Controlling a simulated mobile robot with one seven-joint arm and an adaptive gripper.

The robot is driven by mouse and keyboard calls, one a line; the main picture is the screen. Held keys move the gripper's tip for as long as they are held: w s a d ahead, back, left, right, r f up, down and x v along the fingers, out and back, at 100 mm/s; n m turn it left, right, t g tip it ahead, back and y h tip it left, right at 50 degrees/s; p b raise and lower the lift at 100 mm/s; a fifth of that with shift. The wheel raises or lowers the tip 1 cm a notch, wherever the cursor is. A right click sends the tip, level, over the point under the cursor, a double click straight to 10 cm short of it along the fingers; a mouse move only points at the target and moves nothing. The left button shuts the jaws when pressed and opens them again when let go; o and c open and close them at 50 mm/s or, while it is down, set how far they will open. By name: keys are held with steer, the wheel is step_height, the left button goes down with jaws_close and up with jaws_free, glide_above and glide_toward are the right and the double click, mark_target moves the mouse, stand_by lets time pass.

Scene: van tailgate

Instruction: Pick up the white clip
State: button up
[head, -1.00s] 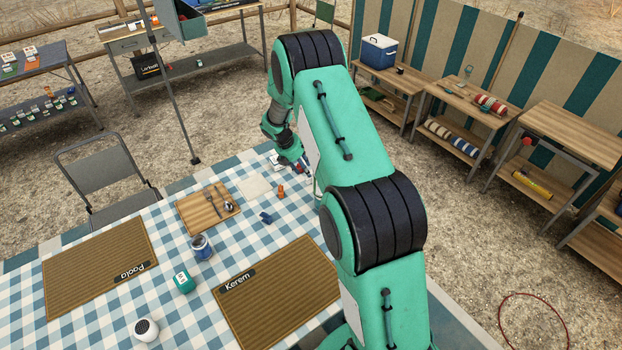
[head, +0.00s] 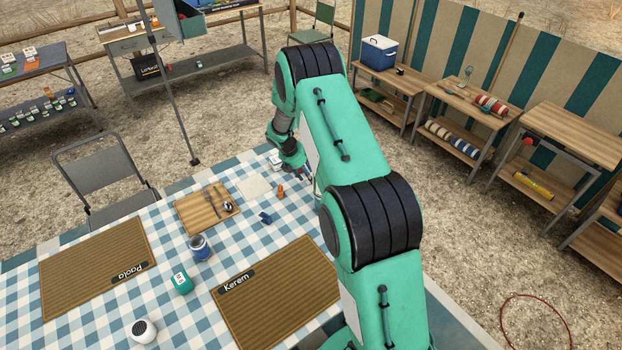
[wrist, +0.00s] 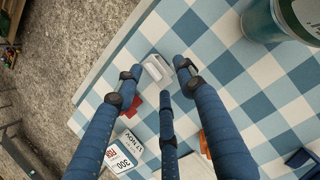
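The white clip (wrist: 154,68) lies on the blue-and-white checked cloth in the wrist view, close to the table edge. My gripper (wrist: 158,76) has three dark blue fingers, spread open. The clip lies in the gap between the left and right fingertips, and nothing is held. I cannot tell how high the fingertips are above the cloth. In the head view my gripper (head: 302,172) is over the far edge of the table. I cannot make out the clip there.
A red object (wrist: 134,104) lies partly behind the left finger, beside a printed card (wrist: 124,152). An orange object (wrist: 204,144) and a blue one (wrist: 300,158) lie nearby. A teal container (wrist: 284,20) stands at upper right. A wooden board with cutlery (head: 190,214) is farther left.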

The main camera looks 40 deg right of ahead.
steer(key=c, duration=0.7)
steer(key=shift+c, duration=0.2)
steer(key=shift+r, duration=0.35)
steer(key=shift+c, duration=0.9)
step_height(320, 180, up, 9)
steer(key=p, duration=0.2)
steer(key=shift+r, duration=0.2)
